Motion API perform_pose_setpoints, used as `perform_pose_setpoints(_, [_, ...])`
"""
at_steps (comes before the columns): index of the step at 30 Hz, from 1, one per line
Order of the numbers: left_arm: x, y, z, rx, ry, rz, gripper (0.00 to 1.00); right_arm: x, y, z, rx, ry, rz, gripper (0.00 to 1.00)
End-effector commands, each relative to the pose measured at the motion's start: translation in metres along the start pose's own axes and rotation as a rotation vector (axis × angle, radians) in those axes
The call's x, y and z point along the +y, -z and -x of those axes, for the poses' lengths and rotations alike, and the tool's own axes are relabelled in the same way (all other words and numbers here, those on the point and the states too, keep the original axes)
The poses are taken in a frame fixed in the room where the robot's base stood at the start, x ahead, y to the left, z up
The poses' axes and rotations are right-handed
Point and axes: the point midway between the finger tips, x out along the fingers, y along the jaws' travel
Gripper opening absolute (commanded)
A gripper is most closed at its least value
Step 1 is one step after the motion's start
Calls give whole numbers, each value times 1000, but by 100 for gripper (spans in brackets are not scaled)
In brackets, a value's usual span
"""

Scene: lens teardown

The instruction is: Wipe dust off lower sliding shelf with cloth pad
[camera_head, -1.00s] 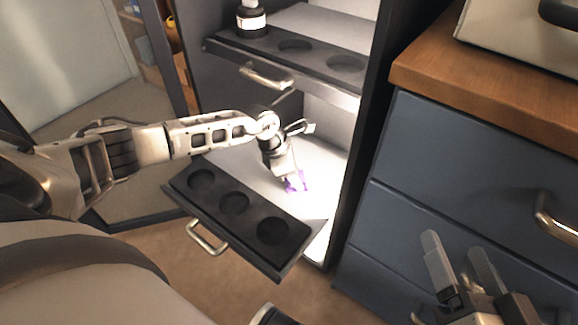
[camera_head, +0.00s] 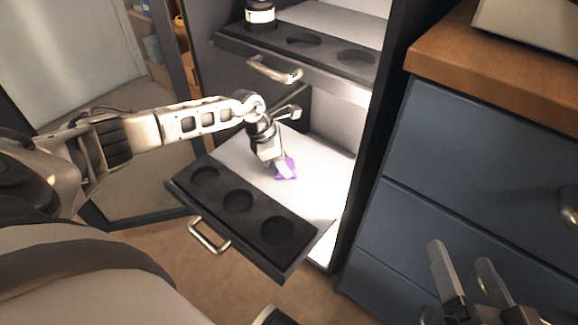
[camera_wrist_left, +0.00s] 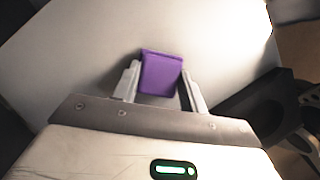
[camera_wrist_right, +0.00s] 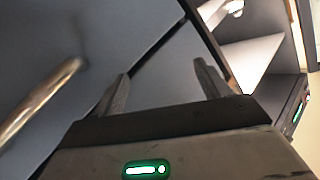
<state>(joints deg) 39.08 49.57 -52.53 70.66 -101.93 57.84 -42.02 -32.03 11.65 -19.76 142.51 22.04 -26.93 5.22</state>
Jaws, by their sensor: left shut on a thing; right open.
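The lower sliding shelf (camera_head: 318,200) is pulled out of the cabinet. Its rear is a pale, bare surface; its front is a black strip with three round recesses (camera_head: 238,202) and a metal handle (camera_head: 208,236). My left gripper (camera_head: 282,168) is shut on the purple cloth pad (camera_head: 287,169) over the pale surface. The pad also shows between the fingers in the left wrist view (camera_wrist_left: 160,73). I cannot tell whether the pad touches the shelf, and I make out no dust. My right gripper (camera_head: 462,262) is open and empty in front of the blue drawers.
An upper shelf (camera_head: 340,62) with a dark bottle (camera_head: 260,15) and round recesses overhangs the lower one. Blue drawers (camera_head: 470,150) with a wooden top (camera_head: 500,75) stand to the right. The cabinet's side panel (camera_head: 375,130) bounds the shelf on the right.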

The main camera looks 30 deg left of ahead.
Motion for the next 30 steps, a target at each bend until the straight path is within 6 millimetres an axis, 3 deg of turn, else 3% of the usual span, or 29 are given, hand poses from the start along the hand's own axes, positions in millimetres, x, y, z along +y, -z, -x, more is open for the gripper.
perform_pose_setpoints(30, [43,41,13,2,-2,1,17,20,-39,-5,-10,-4,7,75])
